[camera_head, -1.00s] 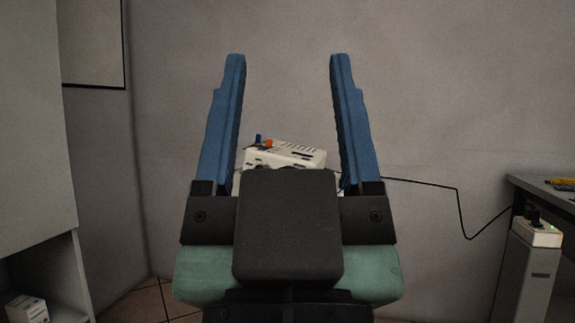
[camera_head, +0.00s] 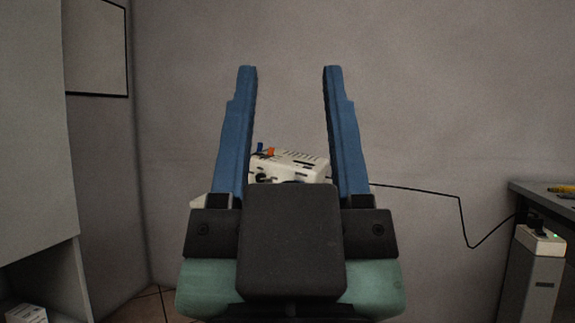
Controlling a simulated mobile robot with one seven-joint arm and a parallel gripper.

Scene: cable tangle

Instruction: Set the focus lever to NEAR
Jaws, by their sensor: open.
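My gripper (camera_head: 290,72) is in the middle of the view, with its two blue fingers upright and wide apart. Nothing is held between them. Behind the fingers, a white device (camera_head: 300,168) with dark vent slots shows in the gap, its lower part hidden by my gripper's dark body. On its top left are a small blue part (camera_head: 260,147) and an orange part (camera_head: 270,152). I cannot tell which part is the focus lever, and no NEAR marking is readable. The gripper appears apart from the device.
A black cable (camera_head: 415,190) runs from behind the gripper along the wall to a white power box (camera_head: 540,240) on a grey post at right. A desk (camera_head: 545,200) edge is at far right. A grey cabinet (camera_head: 35,150) stands at left.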

